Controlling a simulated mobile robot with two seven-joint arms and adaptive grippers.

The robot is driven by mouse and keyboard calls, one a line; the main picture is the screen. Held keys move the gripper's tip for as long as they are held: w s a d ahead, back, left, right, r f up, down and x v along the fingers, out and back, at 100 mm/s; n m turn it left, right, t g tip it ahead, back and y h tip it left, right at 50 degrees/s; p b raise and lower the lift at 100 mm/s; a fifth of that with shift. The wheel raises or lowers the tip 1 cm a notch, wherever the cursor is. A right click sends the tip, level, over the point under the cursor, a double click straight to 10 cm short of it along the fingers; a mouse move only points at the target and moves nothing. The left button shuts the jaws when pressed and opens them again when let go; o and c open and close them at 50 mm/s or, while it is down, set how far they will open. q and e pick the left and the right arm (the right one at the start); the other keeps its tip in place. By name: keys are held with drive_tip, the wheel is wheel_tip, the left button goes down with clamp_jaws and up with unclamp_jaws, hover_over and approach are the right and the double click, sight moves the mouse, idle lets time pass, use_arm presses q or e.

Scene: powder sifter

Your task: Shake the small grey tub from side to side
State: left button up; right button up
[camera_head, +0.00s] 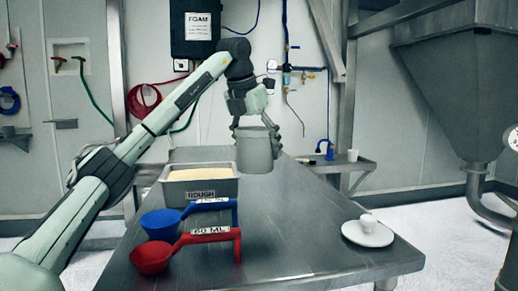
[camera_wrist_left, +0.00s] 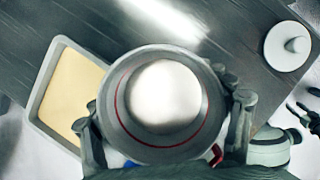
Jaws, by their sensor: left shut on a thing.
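The small grey tub (camera_head: 257,153) is held up in the air above the table, right of the grey tray. My left gripper (camera_head: 257,128) is shut around its sides from above. In the left wrist view the tub (camera_wrist_left: 122,128) is seen from over its open top, with white content (camera_wrist_left: 166,96) inside and a thin red line around its inner wall. The left gripper's fingers (camera_wrist_left: 163,118) press on both sides of it. The tub looks upright in the head view. My right gripper cannot be made out in the head view.
A grey tray labelled ROUGH (camera_head: 222,191) holds pale powder on the metal table (camera_head: 300,215). A blue scoop (camera_head: 160,224) and a red scoop (camera_head: 152,258) stand in front. A white lid with a knob (camera_head: 367,234) lies at right. The table's middle is clear.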

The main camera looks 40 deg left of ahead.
sight(258, 128)
use_arm(q)
wheel_tip(258, 128, up, 3)
drive_tip(key=p, duration=0.2)
drive_tip(key=shift+p, duration=0.3)
drive_tip(key=shift+r+p, duration=0.65)
drive_tip(key=shift+r, duration=0.3)
drive_tip(key=shift+a, duration=0.1)
drive_tip(key=shift+a, duration=0.85)
drive_tip(key=shift+d, duration=2.05)
drive_tip(key=shift+a, duration=1.1)
drive_tip(key=shift+a, duration=0.1)
